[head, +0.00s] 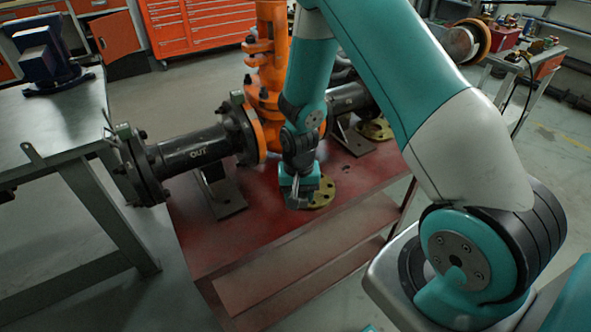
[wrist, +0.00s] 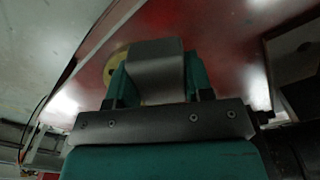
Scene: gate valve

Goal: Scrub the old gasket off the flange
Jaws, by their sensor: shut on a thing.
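My gripper (head: 298,192) points down at the red bench, over the left part of a brass-coloured round flange (head: 323,191) with bolt holes. In the wrist view my gripper (wrist: 158,85) has its teal fingers shut on a grey block (wrist: 155,68). The yellowish rim of the flange (wrist: 121,66) shows behind the block at its left. The block and gripper hide much of the flange face, so I cannot tell whether the block touches it or whether any old gasket is on it.
The orange gate valve (head: 270,90) and black pipe marked OUT (head: 195,150) stand behind on the red bench (head: 250,240). Another brass flange (head: 376,129) lies farther back. A grey table (head: 50,125) with a blue vise (head: 45,58) is at left. The bench front is clear.

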